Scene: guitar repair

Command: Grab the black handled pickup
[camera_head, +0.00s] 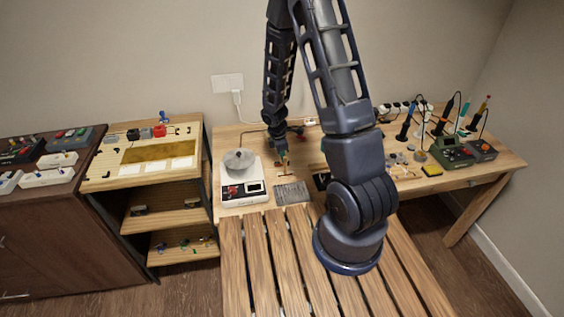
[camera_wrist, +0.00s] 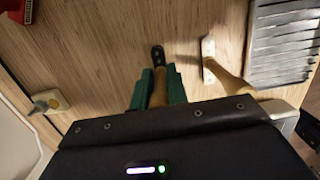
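In the wrist view, my gripper (camera_wrist: 160,80) has its two green fingers close on either side of a wooden-handled tool (camera_wrist: 158,57) with a black, holed end. I see no gap between the fingers and the handle, so it looks shut on it. The rest of this tool is hidden behind my gripper body. A second wooden-handled tool (camera_wrist: 225,78) with a pale metal end lies just to the right. No tool with a clearly black handle shows. In the head view, my gripper (camera_head: 284,158) is low over the workbench.
A grey ridged plate (camera_head: 292,192) lies in front of my gripper. A scale-like device (camera_head: 240,192) with a round metal pan stands to the left. Soldering stations (camera_head: 455,152) and upright tools crowd the right side. The slatted wooden surface (camera_head: 275,250) in front is bare.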

